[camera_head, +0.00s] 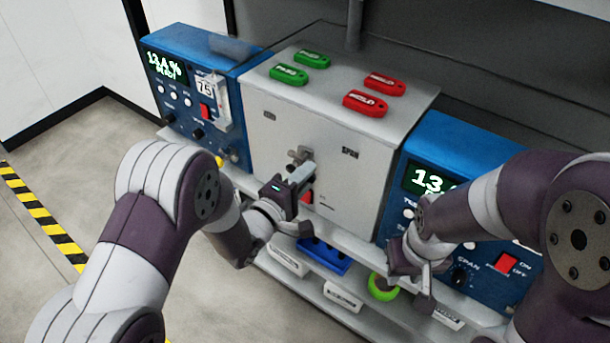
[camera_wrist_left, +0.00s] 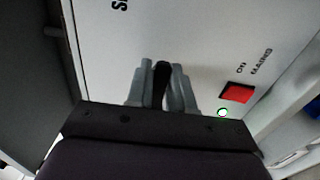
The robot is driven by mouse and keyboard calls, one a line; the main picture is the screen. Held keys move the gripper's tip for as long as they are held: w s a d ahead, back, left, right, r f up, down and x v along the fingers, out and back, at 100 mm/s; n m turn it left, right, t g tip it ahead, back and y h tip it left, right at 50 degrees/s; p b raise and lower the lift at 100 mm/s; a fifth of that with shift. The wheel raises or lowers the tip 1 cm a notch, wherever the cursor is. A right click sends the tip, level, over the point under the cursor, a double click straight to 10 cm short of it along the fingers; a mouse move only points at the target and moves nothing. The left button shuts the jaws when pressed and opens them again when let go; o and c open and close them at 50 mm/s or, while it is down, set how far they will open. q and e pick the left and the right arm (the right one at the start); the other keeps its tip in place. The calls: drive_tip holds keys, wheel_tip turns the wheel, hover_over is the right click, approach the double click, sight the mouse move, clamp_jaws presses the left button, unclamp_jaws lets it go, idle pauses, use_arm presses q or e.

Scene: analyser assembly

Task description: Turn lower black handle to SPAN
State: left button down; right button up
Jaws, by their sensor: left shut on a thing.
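The grey metal box (camera_head: 320,125) has a SPAN label (camera_head: 350,152) on its front, right of a metal fitting (camera_head: 300,154). My left gripper (camera_head: 300,175) reaches the box front just below this fitting. In the left wrist view its two grey fingers (camera_wrist_left: 161,85) are shut on a black handle (camera_wrist_left: 161,72), which shows as a dark strip between them. The handle's pointing direction and its lower part are hidden by the fingers. My right gripper (camera_head: 412,272) hangs in front of the right blue unit, away from the handle; its jaw opening is unclear.
A red mains switch (camera_wrist_left: 237,93) is beside the left fingers. Blue display units (camera_head: 178,85) and (camera_head: 440,150) flank the box. Green (camera_head: 289,75) and red tags (camera_head: 365,104) lie on top. A lower shelf holds a blue tray (camera_head: 323,256) and a green ring (camera_head: 382,289).

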use_arm(q)
drive_tip(key=c, duration=1.1)
unclamp_jaws()
drive_tip(key=shift+a, duration=0.1)
drive_tip(key=v, duration=1.2)
drive_tip(key=shift+s+a+b, duration=0.1)
drive_tip(key=shift+s+b, duration=0.15)
drive_tip(key=shift+b, duration=0.1)
